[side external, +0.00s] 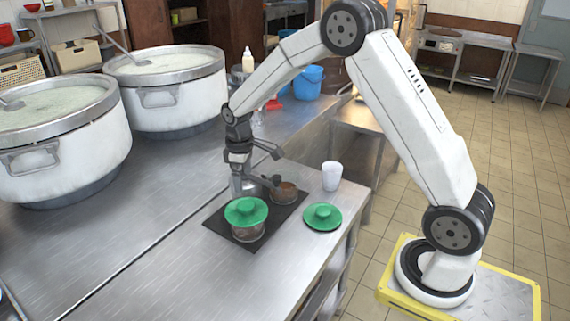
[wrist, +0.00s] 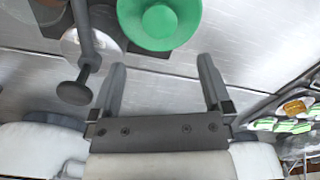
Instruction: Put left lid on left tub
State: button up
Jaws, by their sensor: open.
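A green lid (side external: 246,210) with a round knob sits over the front-left tub (side external: 248,233), looking roughly level on its rim. In the wrist view this lid (wrist: 160,22) shows at the top, just beyond the fingertips. A second brownish tub (side external: 285,193) stands uncovered behind it. Another green lid (side external: 322,217) lies on the counter to the right. My gripper (side external: 260,170) is open and empty behind the covered tub, clear of its lid. In the wrist view, the fingers of my gripper (wrist: 159,72) are spread with nothing between them.
The tubs stand on a dark mat (side external: 219,224). A white cup (side external: 331,175) stands behind the loose lid. Two large stockpots (side external: 178,102) fill the left side. A grey rod with a disc end (wrist: 75,92) shows beside one finger. The front-left counter is clear.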

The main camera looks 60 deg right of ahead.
jog(key=shift+r, duration=1.4)
jog(key=shift+s+a, duration=0.1)
jog(key=shift+s, duration=0.05)
jog(key=s+a+m+t, duration=0.1)
jog(key=s+a+m, duration=0.1)
jog(key=s, duration=0.7)
jog(key=s+a+m+t, duration=0.1)
jog(key=s+a, duration=0.3)
jog(key=s, duration=0.6)
jog(key=shift+s+a+f+m+t, duration=0.15)
jog(key=shift+s+m+t, duration=0.15)
jog(key=shift+m, duration=0.4)
